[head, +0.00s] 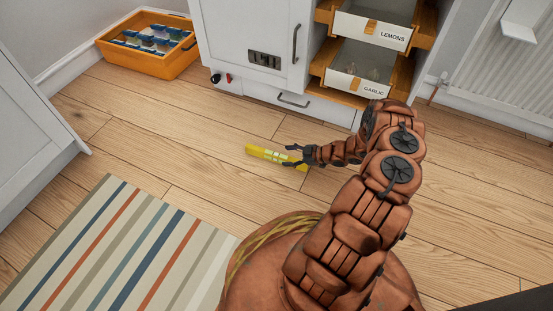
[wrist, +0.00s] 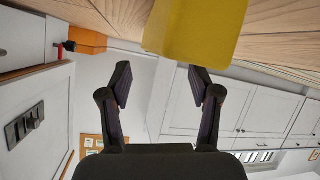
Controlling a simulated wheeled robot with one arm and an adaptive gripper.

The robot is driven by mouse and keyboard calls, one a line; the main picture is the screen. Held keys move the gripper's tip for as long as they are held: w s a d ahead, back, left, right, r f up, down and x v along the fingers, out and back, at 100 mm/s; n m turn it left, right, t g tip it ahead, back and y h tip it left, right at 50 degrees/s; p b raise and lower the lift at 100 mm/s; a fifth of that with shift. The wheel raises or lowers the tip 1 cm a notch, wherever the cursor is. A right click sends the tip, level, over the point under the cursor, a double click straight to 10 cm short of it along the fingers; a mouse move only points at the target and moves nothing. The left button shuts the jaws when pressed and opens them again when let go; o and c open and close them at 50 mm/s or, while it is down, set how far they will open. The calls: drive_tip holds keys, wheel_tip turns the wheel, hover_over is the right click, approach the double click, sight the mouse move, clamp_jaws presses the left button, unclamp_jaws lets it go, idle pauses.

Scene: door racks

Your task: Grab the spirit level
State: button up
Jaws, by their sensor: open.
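The yellow spirit level (head: 259,151) lies on the wooden floor in front of the white cabinet in the head view. My gripper (head: 291,156) is open, and its dark fingers overlap the right part of the level there. In the wrist view the level shows as a large yellow block (wrist: 195,30) at the top edge. The two open fingers (wrist: 160,80) stand apart below it in the picture, with no level between their tips. The level's right end is partly hidden behind my gripper in the head view.
An orange crate (head: 150,63) with small packets stands at the back left. The white cabinet (head: 247,40) and open racks labelled LEMONS (head: 371,29) and GARLIC (head: 352,87) stand behind the level. A striped rug (head: 110,245) lies at the front left. Floor around the level is clear.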

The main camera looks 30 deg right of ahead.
sight(279, 155)
drive_tip(key=b+x, duration=0.2)
drive_tip(key=x, duration=0.1)
drive_tip(key=shift+w+d+f, duration=0.15)
drive_tip(key=shift+w+f, duration=0.1)
drive_tip(key=shift+w, duration=0.05)
drive_tip(key=shift+w+a+f, duration=0.2)
drive_tip(key=shift+w+a, duration=0.2)
drive_tip(key=shift+w, duration=0.1)
clamp_jaws()
